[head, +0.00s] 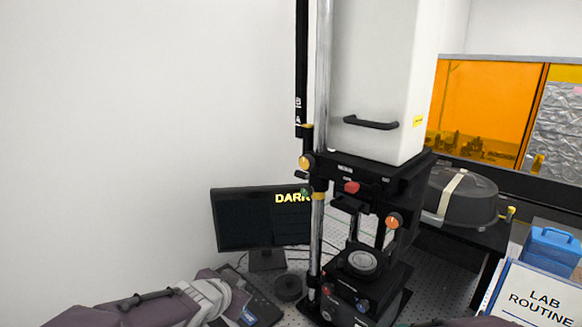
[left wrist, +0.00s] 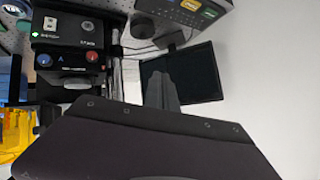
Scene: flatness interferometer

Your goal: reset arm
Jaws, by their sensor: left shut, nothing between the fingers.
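My left arm (head: 150,308) comes in low from the left in the head view, in front of the monitor. Its pale wrist section (head: 207,297) is beside the dark keypad. In the left wrist view, my left gripper (left wrist: 161,84) shows as a dark narrow shape with its fingers together and nothing between them. It appears in front of the monitor's edge. My right gripper is not in view.
The interferometer (head: 378,80) stands right of centre, with knobs and a round stage (head: 362,262). A monitor (head: 245,222) reading "DARK" stands left of it. A keypad (head: 262,307), dark dome (head: 455,205), blue box (head: 550,250) and "LAB ROUTINE" sign (head: 535,298) are nearby.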

